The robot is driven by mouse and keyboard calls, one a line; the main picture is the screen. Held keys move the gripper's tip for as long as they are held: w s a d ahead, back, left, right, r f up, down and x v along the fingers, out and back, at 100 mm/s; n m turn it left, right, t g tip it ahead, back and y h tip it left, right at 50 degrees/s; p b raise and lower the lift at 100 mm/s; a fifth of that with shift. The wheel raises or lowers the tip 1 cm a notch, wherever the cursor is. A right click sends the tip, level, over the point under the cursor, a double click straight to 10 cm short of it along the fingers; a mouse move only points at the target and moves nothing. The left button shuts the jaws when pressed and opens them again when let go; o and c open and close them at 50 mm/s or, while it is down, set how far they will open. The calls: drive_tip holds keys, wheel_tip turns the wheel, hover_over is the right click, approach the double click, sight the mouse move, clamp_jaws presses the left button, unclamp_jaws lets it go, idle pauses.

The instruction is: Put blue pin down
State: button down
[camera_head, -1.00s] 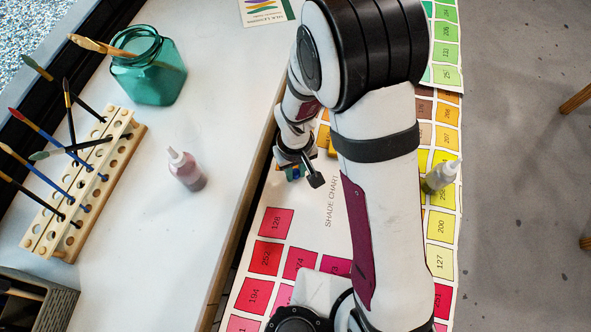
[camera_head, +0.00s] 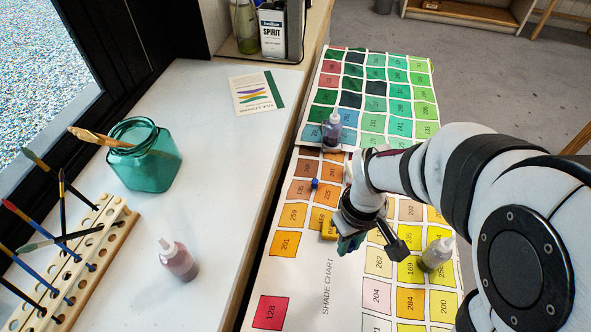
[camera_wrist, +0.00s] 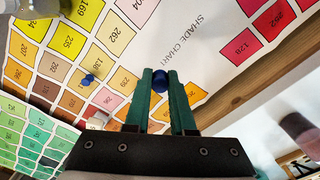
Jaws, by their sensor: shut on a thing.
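A blue pin with a round head (camera_wrist: 160,80) is held between the tips of my teal fingers in the wrist view. My gripper (camera_wrist: 160,84) is shut on it, above a blank white part of the shade chart (camera_wrist: 187,62).
Bottles stand on the chart beyond my gripper (camera_head: 331,132) and to its right (camera_head: 437,255). Another bottle (camera_head: 178,262), a teal jar (camera_head: 146,160) and a wooden brush rack (camera_head: 75,262) stand on the white worktop at left. The chart's blank middle is clear.

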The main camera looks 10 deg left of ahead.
wheel_tip(320, 180, up, 13)
drive_tip(key=w+a+n, duration=0.2)
drive_tip(key=a+n, duration=0.1)
drive_tip(key=a, duration=0.7)
drive_tip(key=n, duration=0.8)
hover_over(153, 272)
wheel_tip(153, 272, down, 5)
wheel_tip(153, 272, down, 10)
drive_tip(key=shift+f, duration=0.25)
drive_tip(key=shift+f, duration=0.1)
drive_tip(key=c, duration=0.8)
unclamp_jaws()
drive_tip(key=shift+o, duration=0.2)
